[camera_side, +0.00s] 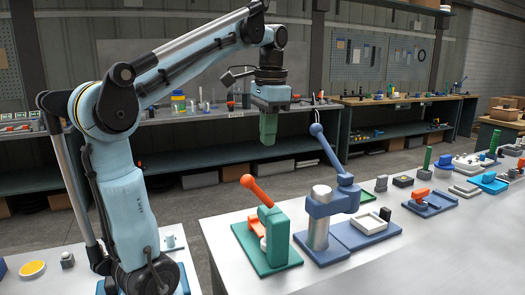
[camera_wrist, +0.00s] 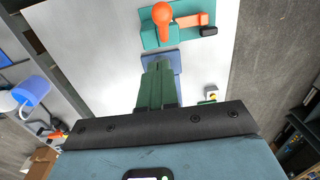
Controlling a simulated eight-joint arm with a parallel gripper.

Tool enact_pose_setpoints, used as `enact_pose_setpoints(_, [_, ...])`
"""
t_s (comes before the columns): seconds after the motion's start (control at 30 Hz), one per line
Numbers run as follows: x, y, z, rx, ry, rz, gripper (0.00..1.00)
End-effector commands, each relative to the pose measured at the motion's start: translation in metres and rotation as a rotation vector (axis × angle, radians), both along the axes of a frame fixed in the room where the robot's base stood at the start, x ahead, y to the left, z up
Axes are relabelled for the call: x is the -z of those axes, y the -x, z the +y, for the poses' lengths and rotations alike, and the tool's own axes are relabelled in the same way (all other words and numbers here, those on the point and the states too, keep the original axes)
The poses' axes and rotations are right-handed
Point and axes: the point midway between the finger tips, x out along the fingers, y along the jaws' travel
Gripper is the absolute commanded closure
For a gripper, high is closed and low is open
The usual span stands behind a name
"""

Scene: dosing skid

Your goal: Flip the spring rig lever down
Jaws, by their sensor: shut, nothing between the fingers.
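Two levers stand on the bench, and I cannot tell for sure which one is the spring rig's. One has an orange ball-ended handle (camera_side: 258,190) on a green stand (camera_side: 278,237), tilted up to the left. The other has a blue ball-ended handle (camera_side: 326,145) on a blue and grey post unit (camera_side: 320,215), also tilted up to the left. My gripper (camera_side: 268,140) hangs in the air above and behind them, touching neither. Its green fingers (camera_wrist: 158,68) are shut and empty. In the wrist view an orange ball lever (camera_wrist: 162,14) shows beyond the fingertips; a blue plate (camera_wrist: 175,62) is partly hidden behind them.
The pale bench (camera_side: 400,262) carries several more rigs to the right, including a blue tray with an orange part (camera_side: 421,193). A small black block (camera_side: 385,214) stands beside the blue unit. The bench front is clear. Shelving stands behind.

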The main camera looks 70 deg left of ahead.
Motion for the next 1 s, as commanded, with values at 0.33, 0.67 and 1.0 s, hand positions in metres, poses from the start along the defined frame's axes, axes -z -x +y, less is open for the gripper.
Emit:
enact_pose_setpoints(0.33, [0.049,0.01,0.005,-0.002,0.0,0.001,1.0])
enact_pose_setpoints(0.67, [0.068,0.026,0.01,0.0,0.0,0.0,1.0])
enact_pose_setpoints(1.0, [0.069,0.026,0.01,0.001,0.0,0.0,1.0])
